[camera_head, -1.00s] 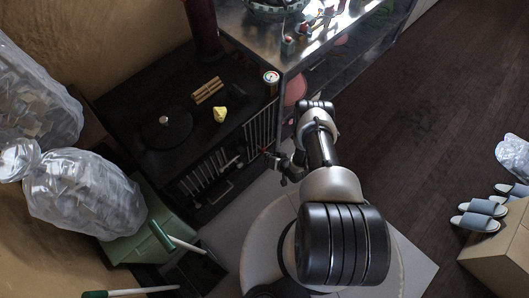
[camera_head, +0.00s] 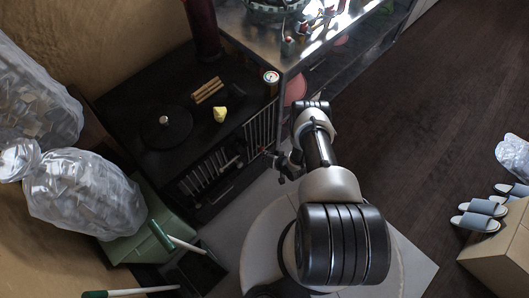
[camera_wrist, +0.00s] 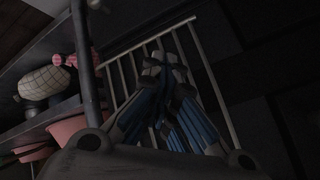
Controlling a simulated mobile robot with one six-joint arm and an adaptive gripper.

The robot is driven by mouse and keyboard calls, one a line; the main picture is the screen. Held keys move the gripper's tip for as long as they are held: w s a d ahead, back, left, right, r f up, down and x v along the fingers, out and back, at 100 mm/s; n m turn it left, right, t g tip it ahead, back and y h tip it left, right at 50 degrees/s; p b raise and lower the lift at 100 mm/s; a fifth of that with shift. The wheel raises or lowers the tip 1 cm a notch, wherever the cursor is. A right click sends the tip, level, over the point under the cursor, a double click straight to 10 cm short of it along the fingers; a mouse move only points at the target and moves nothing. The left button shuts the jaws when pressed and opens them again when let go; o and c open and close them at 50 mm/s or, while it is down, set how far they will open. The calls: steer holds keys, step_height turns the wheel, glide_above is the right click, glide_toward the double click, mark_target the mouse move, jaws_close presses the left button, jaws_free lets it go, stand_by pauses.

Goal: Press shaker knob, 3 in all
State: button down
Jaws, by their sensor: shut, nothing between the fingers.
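I cannot tell for sure which thing is the shaker knob. A dark round plate (camera_head: 167,130) with a small pale knob-like piece (camera_head: 164,120) at its middle lies on the black cabinet top (camera_head: 140,95). A small can with a coloured round top (camera_head: 271,77) stands near that top's right corner. My gripper (camera_head: 268,153) is low beside the cabinet's front, right of its slotted face and below the top. In the wrist view my gripper (camera_wrist: 162,62) is shut and empty, its fingertips over pale vertical bars (camera_wrist: 130,72). Contact with the bars cannot be told.
A yellow lump (camera_head: 220,114) and tan sticks (camera_head: 208,90) lie on the cabinet top. A green bin (camera_head: 145,235) and clear bags (camera_head: 85,195) stand left.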

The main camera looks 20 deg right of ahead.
steer(key=shift+w, duration=0.25)
steer(key=shift+s, duration=0.1)
steer(key=shift+s+d, duration=0.25)
steer(key=shift+s, duration=0.45)
steer(key=shift+s+d, duration=0.2)
steer(key=shift+s, duration=0.5)
steer(key=shift+s+d+p, duration=0.1)
steer(key=shift+s+d, duration=0.2)
steer(key=shift+s, duration=0.5)
steer(key=shift+s+d+p, duration=0.15)
steer(key=shift+s+d, duration=0.1)
steer(key=shift+s, duration=0.55)
steer(key=shift+s+d+p, duration=0.1)
steer(key=shift+s+d, duration=0.2)
steer(key=shift+s, duration=0.5)
steer(key=s+d+n, duration=0.1)
steer(key=n, duration=0.5)
steer(key=s+d+n, duration=0.1)
steer(key=n, duration=0.5)
steer(key=s+d+n+h, duration=0.1)
steer(key=n, duration=0.5)
steer(key=shift+r+n, duration=0.15)
steer(key=shift+n, duration=0.15)
